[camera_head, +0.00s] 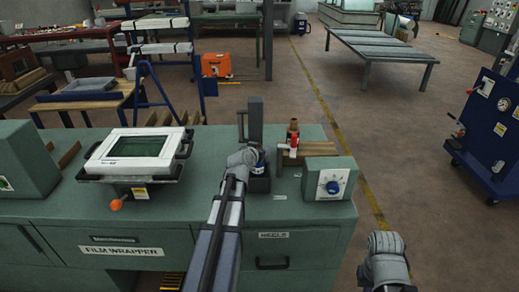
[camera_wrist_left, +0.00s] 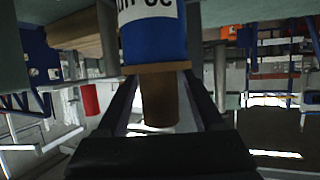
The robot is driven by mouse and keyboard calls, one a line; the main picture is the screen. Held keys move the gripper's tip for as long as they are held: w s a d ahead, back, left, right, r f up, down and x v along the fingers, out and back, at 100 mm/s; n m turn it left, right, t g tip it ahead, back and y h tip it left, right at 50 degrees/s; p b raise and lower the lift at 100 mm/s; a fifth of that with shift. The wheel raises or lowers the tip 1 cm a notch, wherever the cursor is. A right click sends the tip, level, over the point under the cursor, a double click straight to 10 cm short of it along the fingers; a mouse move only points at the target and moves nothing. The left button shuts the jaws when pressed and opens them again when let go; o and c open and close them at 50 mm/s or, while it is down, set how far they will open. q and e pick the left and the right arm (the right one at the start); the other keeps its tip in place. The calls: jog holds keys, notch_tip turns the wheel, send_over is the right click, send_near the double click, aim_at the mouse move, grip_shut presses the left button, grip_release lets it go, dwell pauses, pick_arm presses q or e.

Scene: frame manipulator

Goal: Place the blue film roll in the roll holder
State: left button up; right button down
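The blue film roll (camera_head: 259,168) shows as a small blue-and-white piece beside my left gripper (camera_head: 249,158). In the left wrist view the blue film roll (camera_wrist_left: 153,38) is large, with a white label and a brown core. My left gripper's fingers (camera_wrist_left: 160,100) stand on both sides of that core and appear shut on it. The dark roll holder (camera_head: 255,118) has an upright post behind the roll and a dark base below it. The roll is at the base; whether it is seated is hidden. My right gripper (camera_head: 386,258) is at the lower right, its fingers unclear.
A red roll (camera_head: 293,141) stands at the wooden block (camera_head: 318,149) right of the holder. A control box with a blue knob (camera_head: 332,187) is at the bench's right end. A white framed panel (camera_head: 135,149) lies left. Open floor lies right of the bench.

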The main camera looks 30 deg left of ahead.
pick_arm(q)
jog(key=shift+s+r+p, duration=0.15)
jog(key=shift+r+p, duration=0.15)
jog(key=p+v, duration=0.4)
jog(key=v, duration=0.7)
jog(key=shift+s, duration=0.3)
jog(key=shift+d, duration=0.1)
